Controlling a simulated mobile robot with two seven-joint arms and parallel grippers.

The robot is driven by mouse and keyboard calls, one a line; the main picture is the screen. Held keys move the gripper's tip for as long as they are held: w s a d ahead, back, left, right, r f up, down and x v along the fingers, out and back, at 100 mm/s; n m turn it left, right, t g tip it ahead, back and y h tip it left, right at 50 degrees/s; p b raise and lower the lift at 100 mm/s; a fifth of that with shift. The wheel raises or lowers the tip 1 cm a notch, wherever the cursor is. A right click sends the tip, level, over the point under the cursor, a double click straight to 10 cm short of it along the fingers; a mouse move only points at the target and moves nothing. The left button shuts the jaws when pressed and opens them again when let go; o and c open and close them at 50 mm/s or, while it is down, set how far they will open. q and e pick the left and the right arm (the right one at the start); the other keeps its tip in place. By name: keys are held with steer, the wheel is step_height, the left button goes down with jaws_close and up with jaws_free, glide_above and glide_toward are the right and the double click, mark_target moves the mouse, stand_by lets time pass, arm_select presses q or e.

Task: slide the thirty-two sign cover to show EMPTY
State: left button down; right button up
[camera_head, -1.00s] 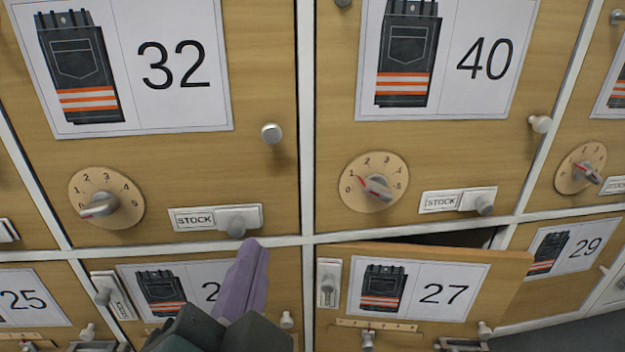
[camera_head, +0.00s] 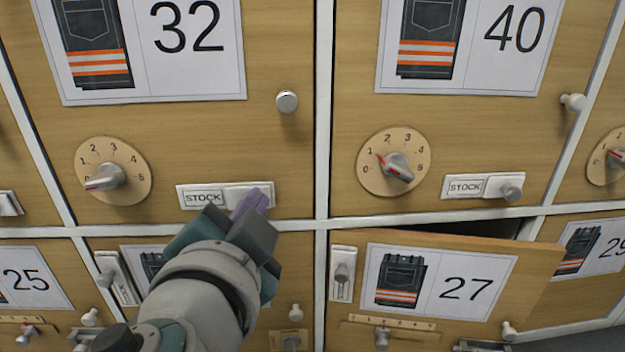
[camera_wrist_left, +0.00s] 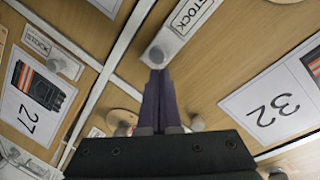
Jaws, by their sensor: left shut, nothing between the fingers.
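The thirty-two sign cover (camera_head: 234,190) is a pale slider on a white sign strip under the 32 label; the strip reads STOCK on its left. My left gripper (camera_head: 258,199) is shut and empty, its purple fingers at the right end of this strip, hiding the cover's knob in the head view. In the left wrist view the strip (camera_wrist_left: 178,32) runs diagonally at the top, and the shut fingertips (camera_wrist_left: 158,73) are close to its knob end. I cannot tell whether they touch the knob. My right gripper is not in view.
The 32 dial (camera_head: 126,176) is left of the strip and a round door knob (camera_head: 287,101) is above. The 27 door (camera_head: 540,285) tilts outward at lower right. The 40 sign (camera_head: 466,187) also reads STOCK.

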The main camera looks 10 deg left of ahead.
arm_select(q)
steer(key=a, duration=0.2)
steer(key=s+a, duration=0.1)
steer(key=a, duration=0.1)
steer(key=s+a, duration=0.1)
steer(key=a, duration=0.1)
steer(key=shift+a+p, duration=0.2)
steer(key=shift+p, duration=0.2)
steer(key=shift+w+d, duration=0.1)
steer(key=shift+r, duration=0.1)
